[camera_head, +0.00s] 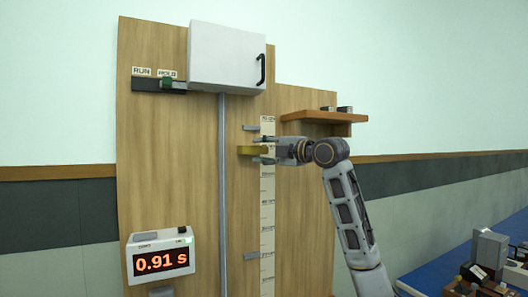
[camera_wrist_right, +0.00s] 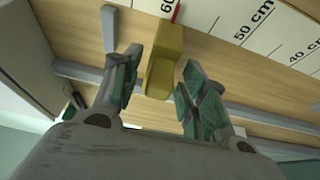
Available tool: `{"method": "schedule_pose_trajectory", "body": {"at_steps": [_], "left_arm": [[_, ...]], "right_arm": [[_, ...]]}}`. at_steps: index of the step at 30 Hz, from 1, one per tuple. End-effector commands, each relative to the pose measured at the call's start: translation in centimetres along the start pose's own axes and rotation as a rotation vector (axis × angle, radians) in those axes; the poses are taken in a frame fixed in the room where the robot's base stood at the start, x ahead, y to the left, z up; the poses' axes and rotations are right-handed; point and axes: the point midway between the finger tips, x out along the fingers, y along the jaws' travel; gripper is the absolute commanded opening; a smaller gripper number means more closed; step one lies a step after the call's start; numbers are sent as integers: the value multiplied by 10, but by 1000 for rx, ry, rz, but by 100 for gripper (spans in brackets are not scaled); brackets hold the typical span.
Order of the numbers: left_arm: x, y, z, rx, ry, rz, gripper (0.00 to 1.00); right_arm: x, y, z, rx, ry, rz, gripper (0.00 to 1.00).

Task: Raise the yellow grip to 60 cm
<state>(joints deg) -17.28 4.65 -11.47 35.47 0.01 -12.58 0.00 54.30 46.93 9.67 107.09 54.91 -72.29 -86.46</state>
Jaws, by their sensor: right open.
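The yellow grip (camera_head: 249,150) is a small block beside the scale strip (camera_head: 267,200) on the wooden board. In the right wrist view the grip (camera_wrist_right: 167,42) stands close to the 60 mark, with a thin red line next to that label. My right gripper (camera_head: 268,150) is at the grip's height, reaching in from the right. In the wrist view its open fingers (camera_wrist_right: 160,82) lie on either side of the grip, with a gap visible on both sides. My left gripper is not in view.
A vertical metal rail (camera_head: 222,190) runs down the board from a white box (camera_head: 227,57). Grey brackets (camera_head: 251,127) sit above and below the grip. A wooden shelf (camera_head: 322,116) juts out at right. A timer (camera_head: 160,262) reads 0.91 s. A RUN/HOLD slider (camera_head: 160,86) is upper left.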

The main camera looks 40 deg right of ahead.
Motion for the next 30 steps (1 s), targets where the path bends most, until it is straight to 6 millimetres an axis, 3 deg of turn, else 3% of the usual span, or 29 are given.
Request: {"method": "schedule_pose_trajectory", "body": {"at_steps": [11, 30], "left_arm": [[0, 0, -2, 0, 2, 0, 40], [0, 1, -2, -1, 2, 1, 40]], "right_arm": [[-16, 0, 1, 0, -1, 1, 43], [-92, -1, 0, -2, -2, -1, 43]]}}
